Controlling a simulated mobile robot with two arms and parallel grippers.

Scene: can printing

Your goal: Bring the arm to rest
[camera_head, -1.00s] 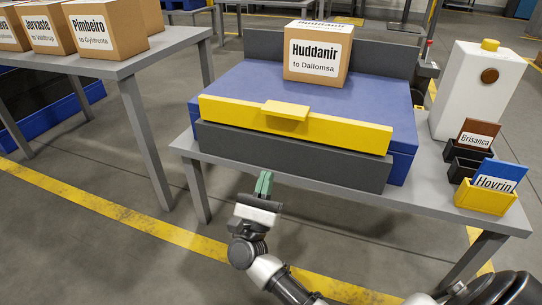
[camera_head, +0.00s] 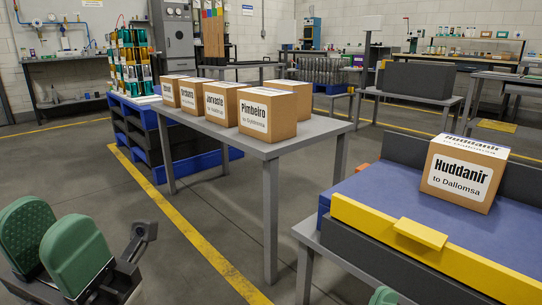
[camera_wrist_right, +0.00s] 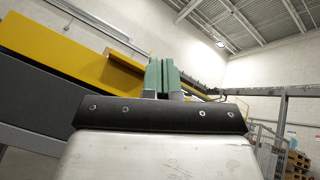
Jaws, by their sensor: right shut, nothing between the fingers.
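My right gripper (camera_wrist_right: 162,76) is shut and empty in the right wrist view, its two green fingers pressed together. In the head view only a green fingertip of the right gripper (camera_head: 384,297) shows at the bottom edge, in front of the blue-topped unit (camera_head: 365,192). My left gripper (camera_head: 48,244) is at the lower left of the head view, its green pads apart with nothing seen between them. A cardboard box labelled Huddanir (camera_head: 463,173) sits on the blue top, away from both grippers.
The yellow front strip (camera_head: 400,231) with its protruding handle is near the right gripper; it also shows in the right wrist view (camera_wrist_right: 85,58). A grey table (camera_head: 262,146) holds several labelled boxes. Open floor lies between the left gripper and that table.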

